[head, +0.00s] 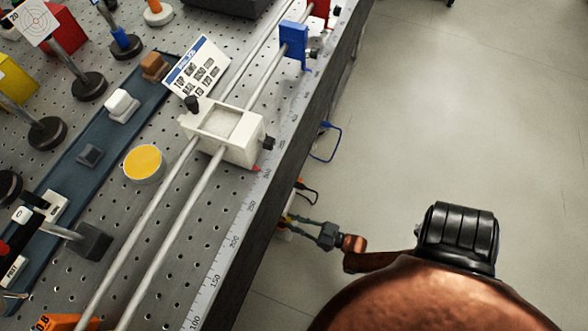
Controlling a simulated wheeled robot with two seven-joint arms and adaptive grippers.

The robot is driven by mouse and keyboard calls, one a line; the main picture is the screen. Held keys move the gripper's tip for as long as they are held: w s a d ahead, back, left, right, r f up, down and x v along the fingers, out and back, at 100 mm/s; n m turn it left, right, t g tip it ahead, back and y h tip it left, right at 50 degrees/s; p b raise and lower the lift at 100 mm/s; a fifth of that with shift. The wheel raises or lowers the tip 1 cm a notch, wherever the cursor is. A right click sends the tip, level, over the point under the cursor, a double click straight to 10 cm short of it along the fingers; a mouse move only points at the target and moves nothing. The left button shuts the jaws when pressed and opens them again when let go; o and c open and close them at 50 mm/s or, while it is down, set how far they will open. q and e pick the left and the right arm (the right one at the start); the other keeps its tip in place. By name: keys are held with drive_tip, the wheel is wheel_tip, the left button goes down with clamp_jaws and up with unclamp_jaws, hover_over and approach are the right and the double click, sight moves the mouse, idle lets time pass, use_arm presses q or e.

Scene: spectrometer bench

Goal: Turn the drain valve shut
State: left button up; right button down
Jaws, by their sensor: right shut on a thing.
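My right gripper (296,222) reaches in from the right, low beside the bench's side edge. Its thin fingers point left and are shut on a small part at the bench side, which I take to be the drain valve (288,218). Only small yellow and pale bits of it show. The bench edge and the fingers hide most of it, so I cannot tell its handle's angle. My left gripper is not in view.
The perforated bench (190,225) fills the left, with twin rails, a white carriage (228,131) and a ruler (234,236) along its edge. A blue cable loop (327,143) hangs off the side above my gripper. The floor (470,100) at right is clear.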

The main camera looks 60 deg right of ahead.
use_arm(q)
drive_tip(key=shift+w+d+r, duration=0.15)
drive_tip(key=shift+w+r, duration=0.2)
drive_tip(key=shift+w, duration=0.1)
use_arm(e)
drive_tip(key=n, duration=0.8)
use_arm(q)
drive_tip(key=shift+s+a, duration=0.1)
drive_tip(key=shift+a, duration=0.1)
use_arm(e)
drive_tip(key=shift+n, duration=0.3)
drive_tip(key=c, duration=2)
unclamp_jaws()
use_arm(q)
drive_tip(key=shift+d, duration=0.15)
use_arm(e)
drive_tip(key=shift+o, duration=1.3)
drive_tip(key=shift+s, duration=0.1)
